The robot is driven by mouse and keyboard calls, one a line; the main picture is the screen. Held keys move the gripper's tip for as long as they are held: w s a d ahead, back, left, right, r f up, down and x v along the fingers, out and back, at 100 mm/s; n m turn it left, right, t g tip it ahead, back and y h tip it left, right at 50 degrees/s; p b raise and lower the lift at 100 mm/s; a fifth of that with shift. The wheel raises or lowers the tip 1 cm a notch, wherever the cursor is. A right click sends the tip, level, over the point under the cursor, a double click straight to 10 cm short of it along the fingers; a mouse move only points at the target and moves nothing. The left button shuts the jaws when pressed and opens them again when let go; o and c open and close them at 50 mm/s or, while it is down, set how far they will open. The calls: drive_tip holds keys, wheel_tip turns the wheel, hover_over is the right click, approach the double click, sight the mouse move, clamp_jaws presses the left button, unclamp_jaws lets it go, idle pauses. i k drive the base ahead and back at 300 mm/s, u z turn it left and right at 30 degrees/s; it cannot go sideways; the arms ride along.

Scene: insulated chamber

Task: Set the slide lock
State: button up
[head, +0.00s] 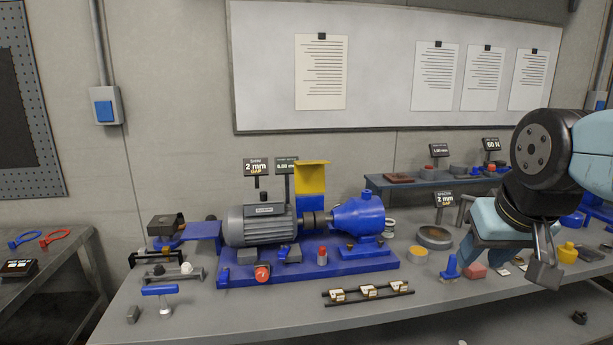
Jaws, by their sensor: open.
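A grey motor (259,226) and a blue pump-like unit (358,222) sit in line on a blue base (302,262) on the bench. I cannot tell which part is the slide lock. My gripper (545,262) is open and empty at the right, over the bench's right part and well apart from the motor. Its jaws are partly seen side-on.
A rail with small brass-and-white pieces (368,292) lies in front of the base. A blue T-handle (160,291) stands front left. Round grey parts (434,238), a blue post (450,267) and a yellow part (567,252) crowd the right. A raised shelf (400,184) stands behind.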

sight(223, 278)
drive_tip(key=k, duration=1.2)
drive_tip(key=u, duration=0.75)
drive_tip(key=i, duration=1.3)
drive_tip(key=z, duration=0.3)
